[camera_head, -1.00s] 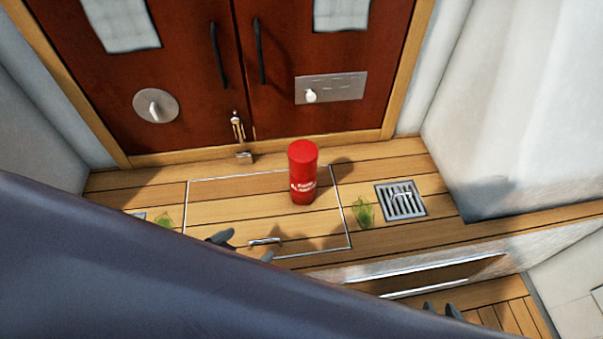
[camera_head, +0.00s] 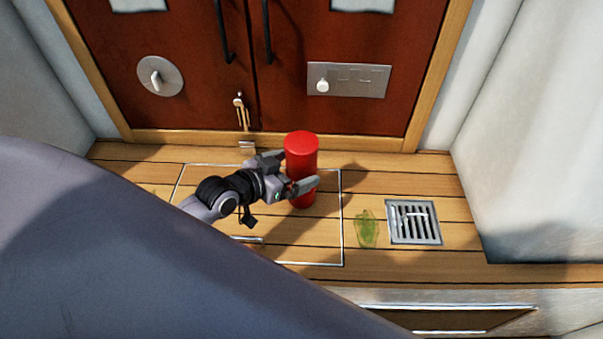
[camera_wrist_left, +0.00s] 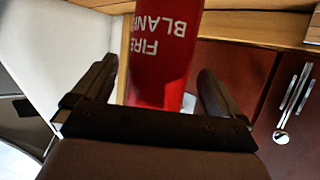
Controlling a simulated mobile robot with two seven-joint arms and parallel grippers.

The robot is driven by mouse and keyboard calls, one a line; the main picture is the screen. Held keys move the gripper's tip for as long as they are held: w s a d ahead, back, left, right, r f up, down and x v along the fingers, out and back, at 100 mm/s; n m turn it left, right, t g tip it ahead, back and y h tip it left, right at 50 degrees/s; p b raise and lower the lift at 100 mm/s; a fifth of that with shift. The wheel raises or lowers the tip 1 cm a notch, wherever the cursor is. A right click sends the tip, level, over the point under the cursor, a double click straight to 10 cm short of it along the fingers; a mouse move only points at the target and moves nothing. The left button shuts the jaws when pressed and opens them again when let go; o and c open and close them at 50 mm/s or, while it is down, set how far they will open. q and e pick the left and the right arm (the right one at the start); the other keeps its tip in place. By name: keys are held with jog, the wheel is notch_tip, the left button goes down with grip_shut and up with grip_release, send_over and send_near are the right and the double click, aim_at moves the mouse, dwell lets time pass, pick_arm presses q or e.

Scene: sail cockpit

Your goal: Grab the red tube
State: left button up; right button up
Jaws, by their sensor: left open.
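The red tube (camera_head: 301,148) stands upright on the wooden deck in front of the dark red doors. In the left wrist view my left gripper (camera_wrist_left: 160,85) has a finger on each side of the tube, with gaps visible. My right gripper is not in view.
A metal drain grate (camera_head: 413,222) and a green translucent scrap (camera_head: 367,229) lie right of the tube. The tube stands on a framed hatch panel (camera_head: 318,238). Doors (camera_head: 270,90) close off the back; a pale wall (camera_head: 510,130) stands at right.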

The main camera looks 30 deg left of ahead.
pick_arm(q)
jog(key=shift+x, duration=1.6)
jog(key=shift+f, duration=0.15)
jog(key=c, duration=1.3)
